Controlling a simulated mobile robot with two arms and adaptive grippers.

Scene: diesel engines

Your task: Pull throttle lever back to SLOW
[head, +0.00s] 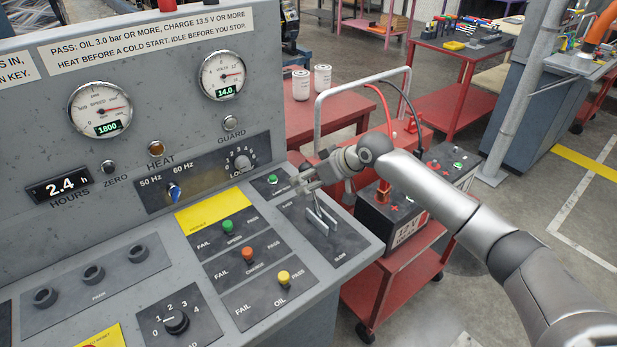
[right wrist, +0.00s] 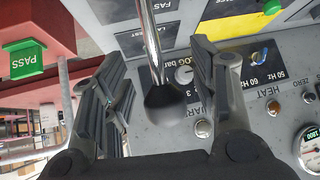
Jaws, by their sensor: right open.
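The throttle lever (head: 318,218) is a chrome rod on a dark plate at the right of the console, with a SLOW label (head: 340,257) at the plate's near end. Its upper end is hidden behind my gripper in the head view. The right wrist view shows the lever's black knob (right wrist: 165,101) between my fingers, with a gap on both sides. My right gripper (head: 305,182) is open around the lever's upper part; it also shows in the right wrist view (right wrist: 160,62). My left gripper is not in view.
The speed gauge (head: 100,109) shows 1800. Green, orange and yellow toggles (head: 248,254) stand left of the lever plate. The upright gauge panel (head: 150,60) is behind. A red cart (head: 392,290) with a battery and a grey handle is close on the right.

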